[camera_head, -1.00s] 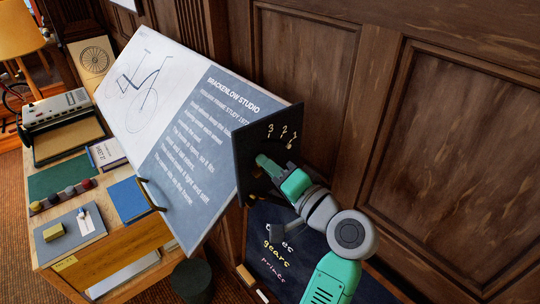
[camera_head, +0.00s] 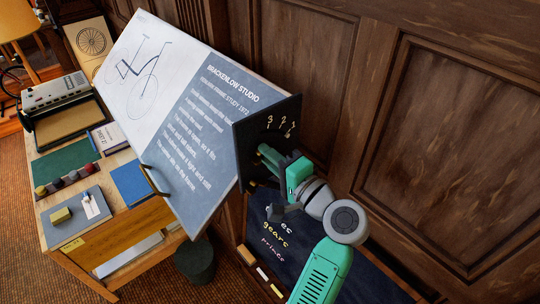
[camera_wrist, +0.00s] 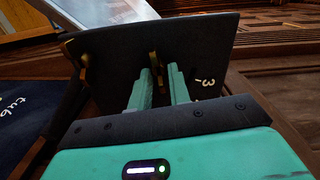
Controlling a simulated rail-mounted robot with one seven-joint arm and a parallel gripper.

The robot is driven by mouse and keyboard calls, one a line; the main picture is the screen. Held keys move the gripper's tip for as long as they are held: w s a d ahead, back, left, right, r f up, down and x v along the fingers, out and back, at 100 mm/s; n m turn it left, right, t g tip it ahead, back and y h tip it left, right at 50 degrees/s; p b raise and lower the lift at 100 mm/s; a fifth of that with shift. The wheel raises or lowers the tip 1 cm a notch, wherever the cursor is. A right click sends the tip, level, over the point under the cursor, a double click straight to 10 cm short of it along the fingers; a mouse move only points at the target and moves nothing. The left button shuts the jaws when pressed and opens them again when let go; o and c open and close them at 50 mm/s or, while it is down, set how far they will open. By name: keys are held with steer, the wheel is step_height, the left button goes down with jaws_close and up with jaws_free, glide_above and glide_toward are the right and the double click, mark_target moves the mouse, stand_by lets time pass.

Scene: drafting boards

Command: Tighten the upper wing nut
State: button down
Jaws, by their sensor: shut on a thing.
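The tilted drafting board (camera_head: 208,130) carries a dark end plate (camera_head: 247,140) with chalk-like numerals along its top. My gripper (camera_head: 264,152) reaches the face of this plate from the right. In the wrist view, my gripper (camera_wrist: 160,74) is shut on a brass wing nut (camera_wrist: 154,60), the one nearer the numeral 3 (camera_wrist: 207,82), so the upper one. Its fingers stand on either side of the nut's wing and partly cover it. Another brass piece, seemingly the lower wing nut (camera_wrist: 83,62), sits apart at the left. The nuts are mostly hidden in the head view.
A chalkboard (camera_head: 285,250) with writing stands below my arm, with an eraser and chalk at its edge. Wood panelling (camera_head: 440,130) is close on the right. A desk (camera_head: 115,225) with books and jars stands left; a dark bin (camera_head: 195,262) is on the floor.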

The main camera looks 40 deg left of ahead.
steer(key=c, duration=1.3)
jaws_free()
steer(key=d, duration=0.2)
steer(key=d+b, duration=0.1)
steer(key=d, duration=0.2)
steer(key=d+b, duration=0.1)
steer(key=d, duration=0.1)
steer(key=shift+s+d, duration=0.4)
